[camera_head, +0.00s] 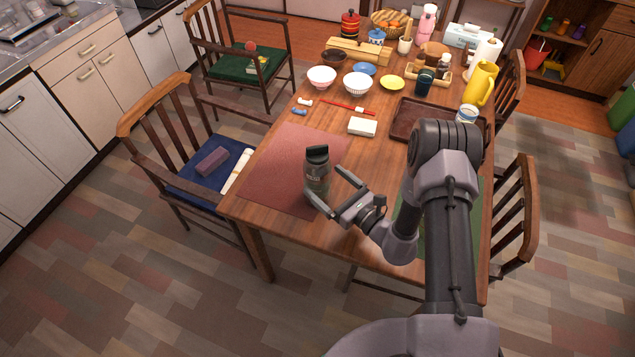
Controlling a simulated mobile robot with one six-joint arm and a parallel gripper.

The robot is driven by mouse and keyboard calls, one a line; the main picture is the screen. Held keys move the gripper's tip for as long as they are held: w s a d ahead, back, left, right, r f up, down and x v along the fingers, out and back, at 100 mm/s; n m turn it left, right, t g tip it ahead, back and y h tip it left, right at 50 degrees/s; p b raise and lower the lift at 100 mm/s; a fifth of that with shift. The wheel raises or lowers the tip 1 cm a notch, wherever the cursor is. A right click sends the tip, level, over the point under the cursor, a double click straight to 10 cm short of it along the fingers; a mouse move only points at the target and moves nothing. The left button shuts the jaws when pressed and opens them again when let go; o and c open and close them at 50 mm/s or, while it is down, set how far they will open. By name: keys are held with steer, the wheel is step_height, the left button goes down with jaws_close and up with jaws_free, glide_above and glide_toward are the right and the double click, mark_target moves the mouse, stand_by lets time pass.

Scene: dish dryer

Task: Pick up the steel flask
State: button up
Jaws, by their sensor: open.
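A dark grey-green steel flask (317,180) with a black lid stands upright on the red placemat (284,160) near the front of the wooden table. My gripper (330,190) is open, with one finger on the near side of the flask and the other on its right side. The flask stands at or between the fingertips. I cannot tell whether either finger touches it. My arm comes in from the lower right and hides part of the table and a green placemat.
A brown tray (402,121) and a yellow pitcher (480,84) stand to the right. Chairs flank the table. The red placemat is otherwise clear.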

mark_target(319, 167)
steer(key=b+x, duration=0.1)
steer(key=x, duration=0.3)
steer(key=shift+a+f, duration=0.1)
steer(key=shift+a, duration=0.05)
jaws_close()
steer(key=shift+r+p, duration=1)
steer(key=shift+r, duration=0.8)
steer(key=shift+d+r, duration=0.15)
steer(key=shift+d, duration=0.1)
steer(key=w+d+r+p+v, duration=0.1)
steer(key=p+v, duration=0.2)
steer(key=v, duration=1.2)
steer(key=shift+d+r+p, duration=0.2)
steer(key=shift+d+p, duration=0.1)
steer(key=shift+d, duration=0.1)
